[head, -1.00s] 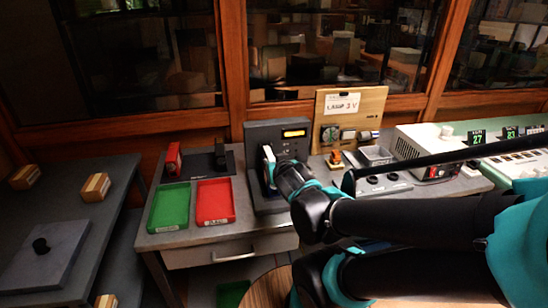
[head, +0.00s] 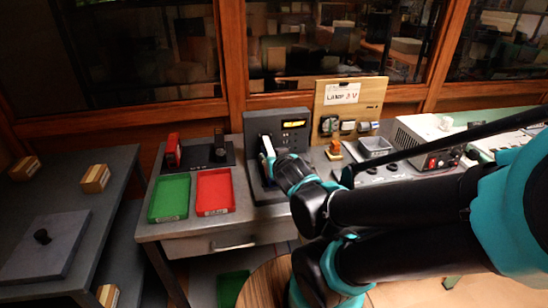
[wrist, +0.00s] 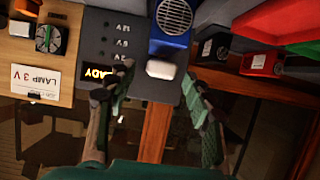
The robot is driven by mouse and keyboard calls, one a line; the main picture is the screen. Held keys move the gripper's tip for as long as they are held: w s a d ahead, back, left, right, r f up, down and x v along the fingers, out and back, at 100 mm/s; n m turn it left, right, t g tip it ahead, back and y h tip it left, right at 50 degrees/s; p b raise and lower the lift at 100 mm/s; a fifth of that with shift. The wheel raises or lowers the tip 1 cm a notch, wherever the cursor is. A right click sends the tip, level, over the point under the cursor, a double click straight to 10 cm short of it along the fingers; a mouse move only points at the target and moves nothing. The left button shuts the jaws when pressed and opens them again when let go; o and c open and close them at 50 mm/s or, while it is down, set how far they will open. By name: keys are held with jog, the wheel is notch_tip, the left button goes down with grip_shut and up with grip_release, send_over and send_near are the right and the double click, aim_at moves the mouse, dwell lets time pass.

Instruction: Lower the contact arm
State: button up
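The grey tester (head: 291,143) stands on the bench with a lit amber display. My wrist hides the tester's lower part in the head view.
A green tray (head: 169,198) and a red tray (head: 214,191) lie left of the tester. A red device (head: 172,150) stands behind them. A side table (head: 45,250) is at left.

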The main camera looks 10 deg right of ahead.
jog(key=shift+r, duration=0.15)
notch_tip(320, 180, up, 10)
dwell(1.0)
